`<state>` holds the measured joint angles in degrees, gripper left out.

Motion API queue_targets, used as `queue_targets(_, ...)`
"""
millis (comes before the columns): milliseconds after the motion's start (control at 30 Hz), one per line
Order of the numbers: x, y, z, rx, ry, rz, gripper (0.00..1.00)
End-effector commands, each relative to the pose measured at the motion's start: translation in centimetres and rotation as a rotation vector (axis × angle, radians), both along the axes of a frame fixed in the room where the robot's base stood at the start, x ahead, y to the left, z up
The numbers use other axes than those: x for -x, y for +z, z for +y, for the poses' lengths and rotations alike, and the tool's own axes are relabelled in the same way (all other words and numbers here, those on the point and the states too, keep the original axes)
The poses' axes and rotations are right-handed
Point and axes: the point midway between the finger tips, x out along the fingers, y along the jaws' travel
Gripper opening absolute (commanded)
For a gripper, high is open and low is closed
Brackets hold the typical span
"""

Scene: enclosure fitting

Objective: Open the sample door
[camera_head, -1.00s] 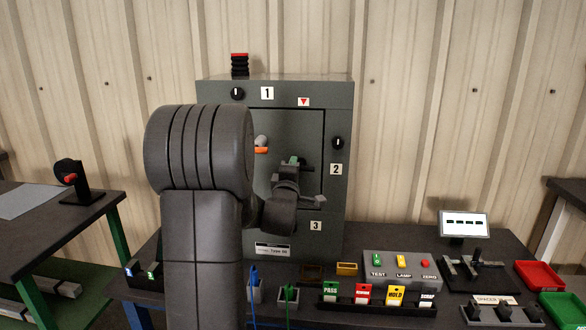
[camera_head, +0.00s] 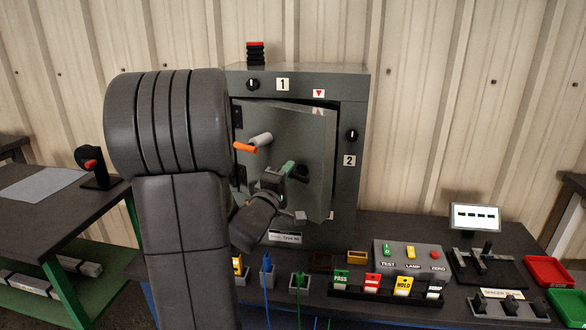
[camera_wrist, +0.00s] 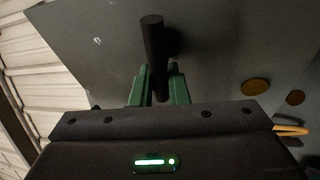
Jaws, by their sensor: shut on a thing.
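The sample door (camera_head: 310,135) is a grey panel on the front of the grey enclosure (camera_head: 348,120). It stands partly open, its right edge swung out from the frame, with a dark gap along its top. My gripper (camera_head: 291,172) is at the door's front, shut on the dark door handle (camera_head: 301,173). In the wrist view the green fingers of my gripper (camera_wrist: 160,85) close around the black handle bar (camera_wrist: 152,45), with the door face (camera_wrist: 220,45) behind it. An orange-tipped grey lever (camera_head: 250,145) sits on the door's left part. My arm hides the enclosure's left side.
Black knobs (camera_head: 351,135) are on the enclosure's frame. A row of coloured tags (camera_head: 385,286) and a button box (camera_head: 410,256) stand in front on the bench. Red (camera_head: 549,271) and green (camera_head: 567,305) trays lie at the far right. A small screen (camera_head: 475,216) stands behind.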

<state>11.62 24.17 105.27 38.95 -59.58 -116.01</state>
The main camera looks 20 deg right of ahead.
Motion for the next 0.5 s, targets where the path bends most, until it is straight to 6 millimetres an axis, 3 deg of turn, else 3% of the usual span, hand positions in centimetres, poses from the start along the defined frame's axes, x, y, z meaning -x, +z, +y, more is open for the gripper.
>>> queue_targets(167,-0.04,-0.20,0.03,-0.003,0.003,0.004,0.00)
queue_targets(200,-0.05,-0.21,0.02,-0.003,0.003,0.004,0.22)
queue_targets(267,-0.06,-0.20,0.02,-0.002,0.003,0.003,0.32)
queue_targets(500,-0.04,-0.12,-0.02,-0.002,0.002,0.002,0.32)
